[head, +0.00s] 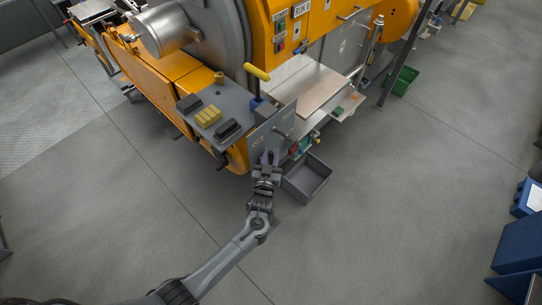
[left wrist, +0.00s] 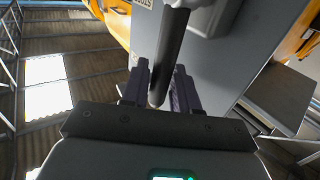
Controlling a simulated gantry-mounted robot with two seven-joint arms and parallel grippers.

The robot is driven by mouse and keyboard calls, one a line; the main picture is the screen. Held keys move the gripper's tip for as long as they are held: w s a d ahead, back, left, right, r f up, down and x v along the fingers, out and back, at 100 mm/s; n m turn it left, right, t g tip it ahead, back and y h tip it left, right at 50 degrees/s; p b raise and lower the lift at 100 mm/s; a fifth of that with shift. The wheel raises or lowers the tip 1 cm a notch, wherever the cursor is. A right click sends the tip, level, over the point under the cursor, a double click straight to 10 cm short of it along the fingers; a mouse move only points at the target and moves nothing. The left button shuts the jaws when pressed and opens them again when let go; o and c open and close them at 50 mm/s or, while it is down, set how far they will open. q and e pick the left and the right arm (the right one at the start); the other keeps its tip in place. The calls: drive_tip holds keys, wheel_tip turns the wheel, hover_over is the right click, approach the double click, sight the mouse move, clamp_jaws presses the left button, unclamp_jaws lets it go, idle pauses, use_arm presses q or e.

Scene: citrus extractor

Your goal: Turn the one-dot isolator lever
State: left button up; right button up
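A grey upright panel (head: 272,124) stands at the front corner of the orange machine, with small markings too small to read. A dark lever (head: 284,134) shows on its right part; I cannot make out any dots. My left gripper (head: 269,158) is in front of the panel's lower part, fingers pointing at it. In the left wrist view a dark rod-shaped lever (left wrist: 171,52) comes down from the panel, its rounded end between the two purple-grey fingers of my left gripper (left wrist: 163,88). The fingers look apart, with gaps beside the rod. The right gripper is not in view.
A grey open bin (head: 308,179) stands on the floor right of my left gripper. A yellow-handled lever (head: 257,72) rises behind the panel. A ledge left of it carries black and yellow blocks (head: 208,116). The floor in front is clear.

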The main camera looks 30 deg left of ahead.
use_arm(q)
clamp_jaws()
drive_tip(key=shift+w+r, duration=0.1)
drive_tip(key=shift+w+d+r+m+g+p, duration=0.15)
drive_tip(key=shift+w+m+g+p, duration=0.35)
drive_tip(key=shift+p, duration=0.55)
drive_tip(key=shift+w+d+f+m+g+h+p, duration=0.1)
drive_tip(key=shift+w+d+f+m+g+p, duration=0.2)
drive_tip(key=shift+w+g+p, duration=0.4)
drive_tip(key=shift+w+d+f+m+g+h+p, duration=0.1)
drive_tip(key=shift+w+f+m+g+p, duration=0.3)
drive_tip(key=shift+g, duration=0.5)
drive_tip(key=shift+w+d+f+m+g+h+p, duration=0.2)
drive_tip(key=shift+w+m+g+p, duration=0.25)
drive_tip(key=shift+g, duration=0.35)
drive_tip(key=shift+f, duration=0.1)
drive_tip(key=shift+o, duration=1.6)
unclamp_jaws()
